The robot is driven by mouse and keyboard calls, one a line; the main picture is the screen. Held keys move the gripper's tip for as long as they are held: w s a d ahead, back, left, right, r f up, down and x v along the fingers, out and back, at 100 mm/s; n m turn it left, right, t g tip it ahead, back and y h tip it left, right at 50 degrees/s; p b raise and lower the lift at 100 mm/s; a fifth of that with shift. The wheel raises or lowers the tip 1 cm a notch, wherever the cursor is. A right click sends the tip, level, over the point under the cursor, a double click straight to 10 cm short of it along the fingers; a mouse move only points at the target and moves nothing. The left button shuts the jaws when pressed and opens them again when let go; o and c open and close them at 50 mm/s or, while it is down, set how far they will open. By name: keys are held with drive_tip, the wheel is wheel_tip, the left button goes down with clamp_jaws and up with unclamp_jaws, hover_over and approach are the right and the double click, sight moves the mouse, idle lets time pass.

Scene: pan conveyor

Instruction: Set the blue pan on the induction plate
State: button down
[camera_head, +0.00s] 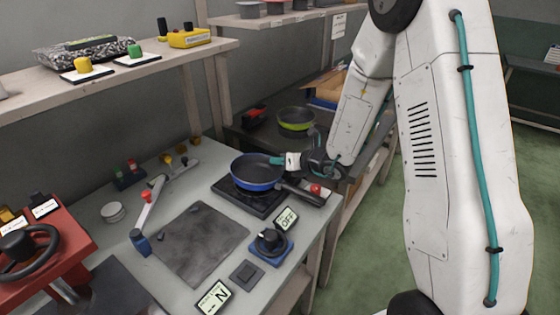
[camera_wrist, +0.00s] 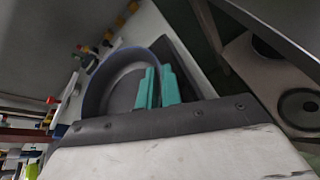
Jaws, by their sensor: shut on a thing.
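The blue pan (camera_head: 257,183) is upright over the black induction plate (camera_head: 227,190), its dark handle pointing to the front right. It looks level and on or very close to the plate; I cannot tell whether any gap remains beneath it. My gripper (camera_head: 283,160) is at the pan's right rear rim, coming in from the right. In the wrist view its teal fingers (camera_wrist: 157,88) are close together at the rim of the pan (camera_wrist: 106,88), shut on it. The exact contact is partly hidden by the fingers and wrist.
A display reading OFF (camera_head: 287,219) and a knob on a blue base (camera_head: 270,243) stand in front of the plate. A dark square mat (camera_head: 195,243) lies front left. A green pan (camera_head: 297,120) sits behind on another surface. A red wheel unit (camera_head: 58,255) is far left.

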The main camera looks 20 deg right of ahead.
drive_tip(key=shift+s+a+f, duration=0.15)
drive_tip(key=shift+s+f, duration=0.2)
drive_tip(key=shift+f, duration=0.15)
drive_tip(key=c, duration=1.5)
unclamp_jaws()
drive_tip(key=shift+w, duration=0.15)
drive_tip(key=shift+r, duration=0.1)
